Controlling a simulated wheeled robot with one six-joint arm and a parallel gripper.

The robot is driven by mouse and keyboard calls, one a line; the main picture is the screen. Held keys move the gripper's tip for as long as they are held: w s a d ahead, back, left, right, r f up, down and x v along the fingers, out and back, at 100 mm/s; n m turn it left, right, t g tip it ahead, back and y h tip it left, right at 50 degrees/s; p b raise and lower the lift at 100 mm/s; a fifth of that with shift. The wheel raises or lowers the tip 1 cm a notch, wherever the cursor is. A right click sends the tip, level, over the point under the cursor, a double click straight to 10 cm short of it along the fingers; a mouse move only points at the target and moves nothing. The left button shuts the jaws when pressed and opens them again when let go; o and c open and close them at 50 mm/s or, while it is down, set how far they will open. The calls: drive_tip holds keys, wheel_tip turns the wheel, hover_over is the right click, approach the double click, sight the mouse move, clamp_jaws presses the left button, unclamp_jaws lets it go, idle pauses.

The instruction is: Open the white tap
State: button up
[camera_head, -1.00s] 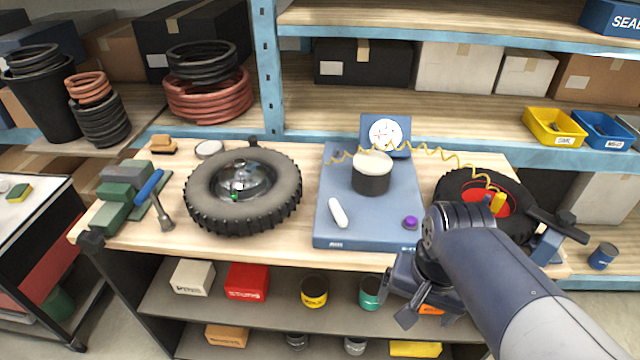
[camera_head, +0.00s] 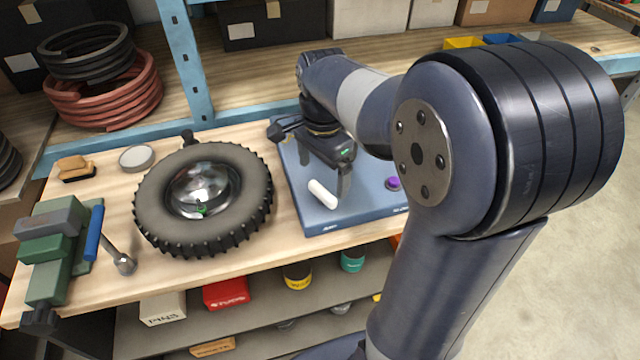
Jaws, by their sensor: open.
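The white tap shows as a short white lever (camera_head: 322,194) on top of the blue base (camera_head: 364,213), near its front left. It lies slanted, its upper end to the left. My gripper (camera_head: 325,170) is open above the blue base, just behind the white lever. One dark finger hangs down close to the lever's right end. I cannot tell whether it touches the lever. My arm and gripper hide most of the back of the base, with the dark pot and the gauge.
A purple knob (camera_head: 393,184) sits on the base, right of the lever. A tyre with a shiny hub (camera_head: 204,196) lies on the bench to the left. My arm covers the bench's right side.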

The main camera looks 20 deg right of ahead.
sight(322, 190)
drive_tip(key=shift+f, duration=2.6)
drive_tip(key=c, duration=1)
drive_tip(key=shift+n, duration=0.4)
drive_tip(key=n, duration=0.6)
drive_tip(key=shift+p, duration=0.35)
drive_tip(key=n, duration=0.6)
drive_tip(key=shift+n, duration=0.4)
